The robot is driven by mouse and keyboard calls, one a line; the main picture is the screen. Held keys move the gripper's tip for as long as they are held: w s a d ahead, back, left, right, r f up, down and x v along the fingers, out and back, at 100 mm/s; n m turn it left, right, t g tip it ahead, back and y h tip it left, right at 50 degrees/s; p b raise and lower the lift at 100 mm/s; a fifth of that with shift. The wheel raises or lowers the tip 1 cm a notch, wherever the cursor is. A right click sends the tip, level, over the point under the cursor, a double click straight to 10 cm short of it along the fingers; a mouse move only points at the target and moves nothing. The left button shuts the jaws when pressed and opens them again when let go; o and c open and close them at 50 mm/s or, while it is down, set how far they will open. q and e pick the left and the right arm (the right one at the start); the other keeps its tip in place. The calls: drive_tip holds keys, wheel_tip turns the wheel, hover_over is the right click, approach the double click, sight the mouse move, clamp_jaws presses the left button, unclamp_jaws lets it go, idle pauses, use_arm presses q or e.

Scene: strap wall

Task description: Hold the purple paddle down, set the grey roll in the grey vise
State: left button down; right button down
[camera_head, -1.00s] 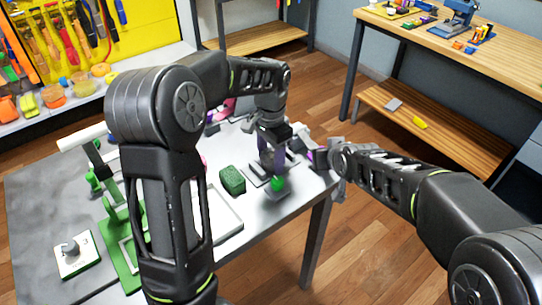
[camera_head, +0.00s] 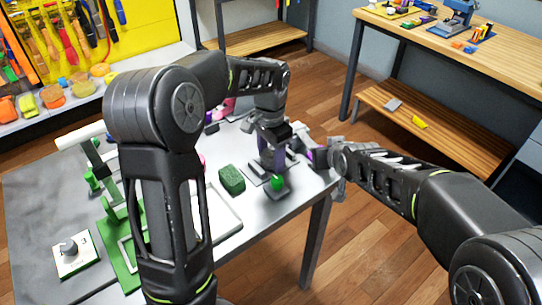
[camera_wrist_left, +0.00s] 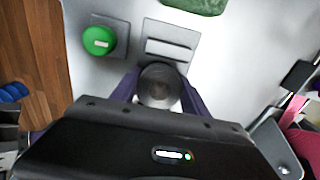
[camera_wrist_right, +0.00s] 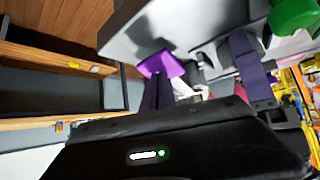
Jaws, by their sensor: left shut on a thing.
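My left gripper (camera_head: 272,160) is over the right end of the metal table. In the left wrist view its purple fingers are closed around the dark round end of the grey roll (camera_wrist_left: 160,84). The grey vise (camera_wrist_left: 170,46), a plate with raised bars, lies right beside the roll; I cannot tell whether they touch. In the head view the vise (camera_head: 256,171) is partly hidden by the gripper. The purple paddle (camera_wrist_right: 164,64) sticks out at the table's edge. My right gripper (camera_wrist_right: 158,92) has its fingers together, with their tips at the paddle; contact is unclear.
A green knob (camera_head: 278,181) on a grey block stands close to the vise. A dark green block (camera_head: 232,180) and a pale tray (camera_head: 226,222) lie to the left. A green stand (camera_head: 122,245) with a white bar is further left. A wooden bench (camera_head: 470,50) is beyond the floor.

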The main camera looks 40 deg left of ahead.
use_arm(q)
drive_tip(key=shift+s+a+f, duration=0.2)
drive_tip(key=shift+s, duration=0.05)
use_arm(e)
drive_tip(key=shift+d+f, duration=0.1)
drive_tip(key=shift+f, duration=0.15)
use_arm(q)
drive_tip(key=shift+c, duration=2.3)
unclamp_jaws()
use_arm(e)
drive_tip(key=shift+w, duration=0.1)
drive_tip(key=shift+r, duration=0.1)
use_arm(q)
drive_tip(key=shift+r, duration=0.1)
use_arm(e)
drive_tip(key=shift+a, duration=0.2)
use_arm(q)
drive_tip(key=shift+w+d+r, duration=0.1)
drive_tip(key=shift+w+r, duration=0.05)
drive_tip(key=shift+r, duration=3.45)
